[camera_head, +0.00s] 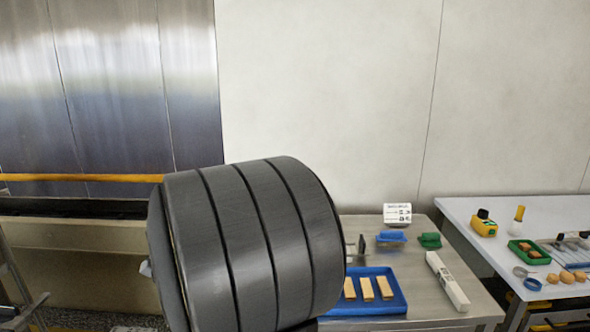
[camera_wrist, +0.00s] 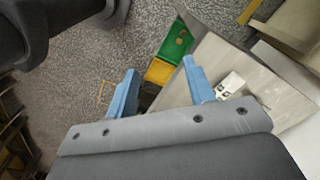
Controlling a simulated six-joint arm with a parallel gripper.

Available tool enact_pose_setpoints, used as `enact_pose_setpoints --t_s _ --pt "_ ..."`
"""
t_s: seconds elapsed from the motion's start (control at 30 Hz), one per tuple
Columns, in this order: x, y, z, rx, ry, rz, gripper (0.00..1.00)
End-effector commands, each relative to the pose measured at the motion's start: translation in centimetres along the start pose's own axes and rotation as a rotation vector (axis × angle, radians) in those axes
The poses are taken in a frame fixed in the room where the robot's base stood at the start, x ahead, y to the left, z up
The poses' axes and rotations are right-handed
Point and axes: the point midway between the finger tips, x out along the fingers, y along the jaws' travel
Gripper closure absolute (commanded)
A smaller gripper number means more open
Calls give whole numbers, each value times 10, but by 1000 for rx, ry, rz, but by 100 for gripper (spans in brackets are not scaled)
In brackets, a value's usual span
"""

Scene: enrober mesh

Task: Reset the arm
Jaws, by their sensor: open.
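My gripper (camera_wrist: 160,66) shows in the wrist view with its two blue fingers spread apart. Nothing is between the fingers at close range; speckled grey floor, a yellow bin and a table edge lie beyond them. In the head view a large dark grey banded part of my arm fills the middle foreground. My gripper cannot be made out in that view.
A steel table (camera_head: 425,282) carries a blue tray (camera_head: 398,304) with three tan bars, a white device (camera_head: 447,281) and green cloth (camera_head: 430,240). A white table (camera_head: 470,208) stands right. Green (camera_wrist: 176,42) and yellow (camera_wrist: 159,71) bins sit beside a table.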

Motion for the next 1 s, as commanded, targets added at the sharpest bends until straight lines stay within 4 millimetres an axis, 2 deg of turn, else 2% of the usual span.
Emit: enact_pose_setpoints --t_s 0.03,0.47,0.8,1.0 --pt "2 0 -10 36 0 1 51" --pt "17 7 -88 328 0 1 51" --pt "30 24 -150 557 -1 2 51" --pt "36 35 -179 663 0 0 51"
